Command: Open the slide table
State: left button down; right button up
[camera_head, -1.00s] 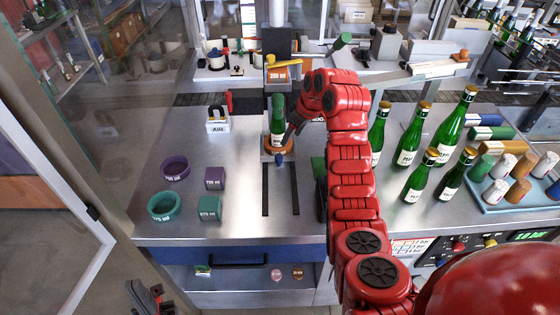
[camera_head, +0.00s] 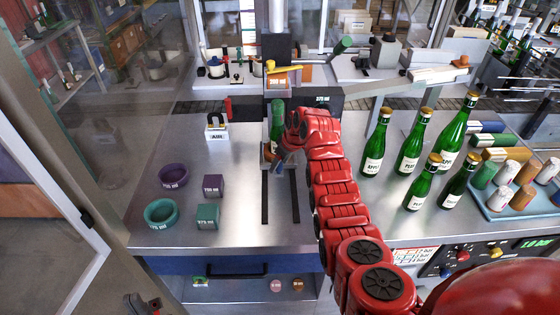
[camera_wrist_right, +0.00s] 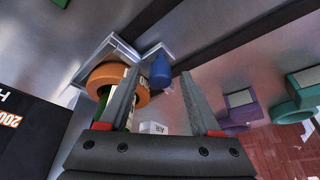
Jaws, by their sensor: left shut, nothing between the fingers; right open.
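The slide table shows in the right wrist view as a pale plate (camera_wrist_right: 112,48) bearing an orange ring (camera_wrist_right: 103,77) around a green bottle. A blue knob (camera_wrist_right: 161,72) sits at the plate's edge. In the head view the green bottle (camera_head: 277,122) stands upright, at the far end of two dark slots (camera_head: 265,200). My right gripper (camera_head: 282,158) hides much of the ring and knob there. In the wrist view my right gripper (camera_wrist_right: 160,85) is open, with the knob in the gap between its fingertips; contact cannot be told. My left gripper (camera_head: 142,302) is shut and empty at the lower left.
Purple (camera_head: 173,176) and teal (camera_head: 161,212) rings and two matching blocks lie left of the slots. Several green bottles (camera_head: 410,145) and a tray of capsules (camera_head: 515,205) stand to the right. A blue drawer (camera_head: 190,265) is below the front edge.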

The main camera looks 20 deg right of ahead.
grip_shut()
dwell(0.4)
dwell(1.1)
